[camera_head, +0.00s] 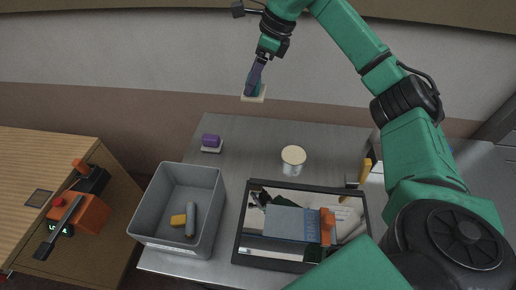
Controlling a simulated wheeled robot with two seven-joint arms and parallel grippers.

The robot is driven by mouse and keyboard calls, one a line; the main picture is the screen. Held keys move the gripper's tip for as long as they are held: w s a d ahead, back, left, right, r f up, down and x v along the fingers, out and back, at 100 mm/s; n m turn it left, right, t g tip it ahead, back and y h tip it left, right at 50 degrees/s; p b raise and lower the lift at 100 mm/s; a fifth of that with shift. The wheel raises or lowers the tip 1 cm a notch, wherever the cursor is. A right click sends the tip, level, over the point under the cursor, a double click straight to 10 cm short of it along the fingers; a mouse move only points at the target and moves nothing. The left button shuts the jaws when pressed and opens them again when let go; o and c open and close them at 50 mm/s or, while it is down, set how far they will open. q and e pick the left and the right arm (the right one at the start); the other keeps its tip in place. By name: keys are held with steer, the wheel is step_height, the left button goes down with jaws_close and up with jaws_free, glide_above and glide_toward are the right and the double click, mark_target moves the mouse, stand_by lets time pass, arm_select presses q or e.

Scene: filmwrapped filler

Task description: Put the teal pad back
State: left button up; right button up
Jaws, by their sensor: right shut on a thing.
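My right gripper (253,82) is raised in the upper middle of the head view, pointing down beyond the far edge of the metal table. It is shut on the teal pad (257,92), which shows as a small teal patch on a pale cream square base. The gripper's fingers hide part of the pad. The pad is in the air, apart from the table. A purple pad (211,139) on a similar pale base sits at the far left of the table. My left gripper is not in view.
A grey bin (152,205) holds a yellow block and a grey cylinder. A black-rimmed tray (237,222) holds a blue box and an orange item. A cream-lidded tub (293,156) stands behind it. An orange device (92,213) sits on the wooden table at left.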

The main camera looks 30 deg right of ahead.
mark_target(252, 98)
steer(key=f+b, duration=0.1)
steer(key=f, duration=0.1)
steer(key=f+b, duration=0.1)
steer(key=b, duration=0.1)
steer(key=f+b, duration=0.2)
steer(key=shift+s+a+f, duration=0.3)
steer(key=shift+f, duration=0.3)
step_height(252, 98, down, 19)
steer(key=shift+w+d+f+p, duration=0.1)
steer(key=shift+d+f+p, duration=0.1)
steer(key=shift+p, duration=0.75)
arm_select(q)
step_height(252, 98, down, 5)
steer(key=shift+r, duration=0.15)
arm_select(e)
steer(key=o, duration=1.1)
arm_select(q)
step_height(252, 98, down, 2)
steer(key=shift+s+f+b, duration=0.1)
steer(key=shift+b, duration=1)
arm_select(e)
steer(key=v, duration=1.2)
